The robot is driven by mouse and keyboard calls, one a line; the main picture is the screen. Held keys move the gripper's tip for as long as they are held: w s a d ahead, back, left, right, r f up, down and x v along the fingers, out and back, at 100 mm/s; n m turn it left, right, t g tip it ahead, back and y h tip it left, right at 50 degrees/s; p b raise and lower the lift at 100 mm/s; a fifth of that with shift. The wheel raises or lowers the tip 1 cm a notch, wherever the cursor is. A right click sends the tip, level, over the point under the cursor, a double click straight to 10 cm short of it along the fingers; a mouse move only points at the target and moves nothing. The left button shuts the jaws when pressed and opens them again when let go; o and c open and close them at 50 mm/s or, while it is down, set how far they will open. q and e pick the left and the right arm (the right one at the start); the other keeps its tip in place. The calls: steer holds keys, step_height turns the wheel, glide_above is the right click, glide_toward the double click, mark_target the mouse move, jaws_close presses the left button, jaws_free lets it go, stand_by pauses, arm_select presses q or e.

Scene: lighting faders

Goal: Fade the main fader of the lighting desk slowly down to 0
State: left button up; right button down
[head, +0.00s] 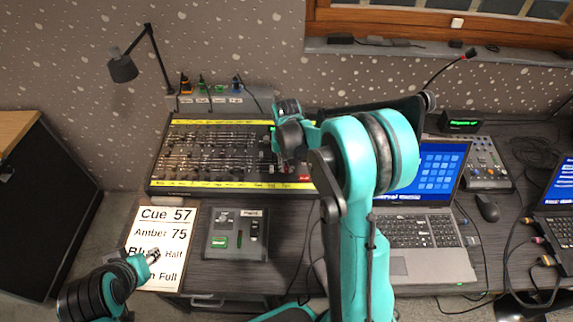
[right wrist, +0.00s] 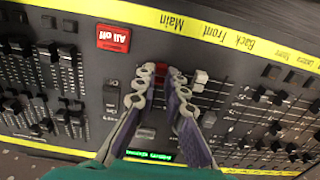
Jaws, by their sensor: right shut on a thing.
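The lighting desk (head: 165,160) is a wide dark board with rows of faders and yellow label strips. In the right wrist view, the main fader's red cap (right wrist: 160,79) sits in line with the "Main" label, partly hidden by my fingers. My right gripper (right wrist: 161,76) is shut on this cap. In the head view my right arm covers that end of the desk, and the right gripper (head: 283,160) is mostly hidden. The fader's scale reading is not legible. My left gripper (head: 153,257) is over the cue sheet, away from the desk; its jaw opening is unclear.
A red "All off" button (right wrist: 113,38) and a white fader cap (right wrist: 201,78) flank the main fader. A small control box (head: 236,236) and the printed cue sheet (head: 150,222) lie in front. A laptop (head: 430,235) stands right of my arm.

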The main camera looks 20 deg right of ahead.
steer(key=c, duration=1.8)
jaws_free()
steer(key=shift+c, duration=0.2)
step_height(320, 180, up, 6)
steer(key=p, duration=0.4)
steer(key=shift+p, duration=0.3)
steer(key=shift+s, duration=0.1)
